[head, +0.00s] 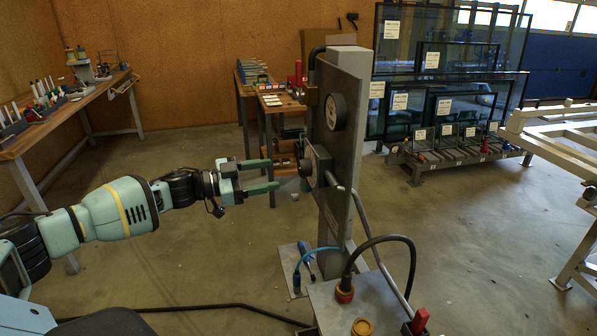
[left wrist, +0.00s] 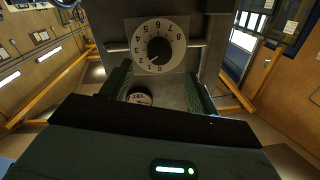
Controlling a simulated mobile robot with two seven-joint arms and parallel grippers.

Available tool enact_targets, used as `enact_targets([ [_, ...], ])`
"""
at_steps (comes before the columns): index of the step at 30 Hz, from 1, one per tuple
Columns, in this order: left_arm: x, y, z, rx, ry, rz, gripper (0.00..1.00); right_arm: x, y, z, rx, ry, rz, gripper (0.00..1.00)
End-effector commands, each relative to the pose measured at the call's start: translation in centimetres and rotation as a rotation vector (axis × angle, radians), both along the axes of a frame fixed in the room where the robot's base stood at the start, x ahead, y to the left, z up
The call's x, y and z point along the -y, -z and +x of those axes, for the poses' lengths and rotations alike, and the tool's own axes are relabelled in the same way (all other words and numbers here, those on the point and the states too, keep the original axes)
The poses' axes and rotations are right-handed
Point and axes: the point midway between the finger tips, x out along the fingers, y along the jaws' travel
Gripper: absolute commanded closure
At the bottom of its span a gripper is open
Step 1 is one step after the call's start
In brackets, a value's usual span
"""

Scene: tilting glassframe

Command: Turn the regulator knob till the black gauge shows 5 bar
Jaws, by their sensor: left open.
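The black gauge (head: 336,111) is fixed high on a grey post and faces left, seen nearly edge-on. It also shows in the left wrist view (left wrist: 139,97), partly cut off by my gripper body. Its reading is too small to tell. Below it on the post is the regulator knob (head: 304,167), dark and round. In the left wrist view the knob (left wrist: 159,50) sits at the middle of a pale numbered scale. My left gripper (head: 271,175) is open and empty, level with the knob, with fingertips a little left of it and apart from it. My right gripper is out of view.
The grey post (head: 352,150) stands beside a grey box (head: 375,300) with a black hose (head: 411,262) and a grey pipe. Labelled glass frames (head: 460,90) stand behind. A workbench (head: 60,112) is at the left. The floor under my left arm is mostly clear.

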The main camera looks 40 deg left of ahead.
Motion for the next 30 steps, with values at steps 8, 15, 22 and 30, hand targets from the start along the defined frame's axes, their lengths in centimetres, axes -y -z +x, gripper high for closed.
enact_targets([
  [8, 1.9, -0.4, 2.5, 0.006, 0.001, -0.003, 0.39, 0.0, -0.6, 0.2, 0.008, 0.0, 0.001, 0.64],
  [15, 3.7, -0.2, 5.0, 0.003, 0.0, -0.004, 0.39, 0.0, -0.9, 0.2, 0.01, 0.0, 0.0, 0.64],
  [22, 4.5, -0.1, 6.0, 0.001, -0.001, -0.001, 0.39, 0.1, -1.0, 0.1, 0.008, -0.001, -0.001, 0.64],
  [30, 4.5, 0.0, 6.0, 0.001, -0.001, -0.001, 0.42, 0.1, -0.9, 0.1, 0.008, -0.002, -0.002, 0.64],
])
